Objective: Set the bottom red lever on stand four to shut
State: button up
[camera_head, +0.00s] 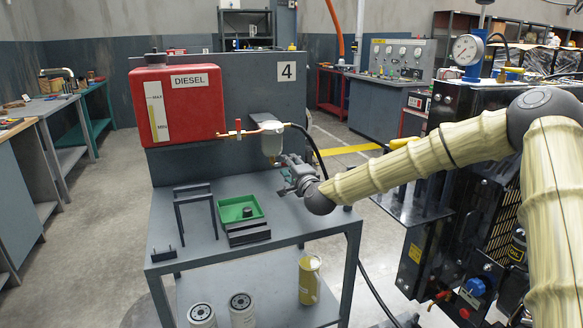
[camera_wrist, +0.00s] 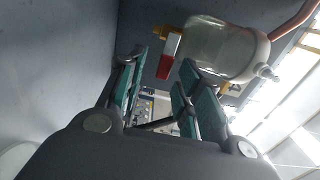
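Stand four has a grey panel (camera_head: 250,85) with a red diesel tank (camera_head: 178,103) and a clear filter bowl (camera_head: 271,142). An upper red lever (camera_head: 238,126) sits on the pipe from the tank. The bottom red lever (camera_wrist: 167,60) shows in the wrist view on a brass valve (camera_wrist: 165,32) at the end of the filter bowl (camera_wrist: 222,50). I cannot make this lever out in the head view. My gripper (camera_head: 288,170) is just below and right of the bowl. In the wrist view my gripper (camera_wrist: 163,70) is open, with the lever between its fingers in the picture; contact is not clear.
The stand's tabletop (camera_head: 180,232) carries a green tray (camera_head: 240,208) and a dark bracket (camera_head: 195,200). A black hose (camera_head: 313,148) runs down behind my gripper. A blue-black engine (camera_head: 445,170) stands at the right, close to my arm. Filters and a yellow container (camera_head: 309,280) are below.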

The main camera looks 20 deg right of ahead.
jog(key=shift+s, duration=0.1)
jog(key=s, duration=1.1)
jog(key=shift+s+d, duration=0.25)
jog(key=shift+s, duration=0.15)
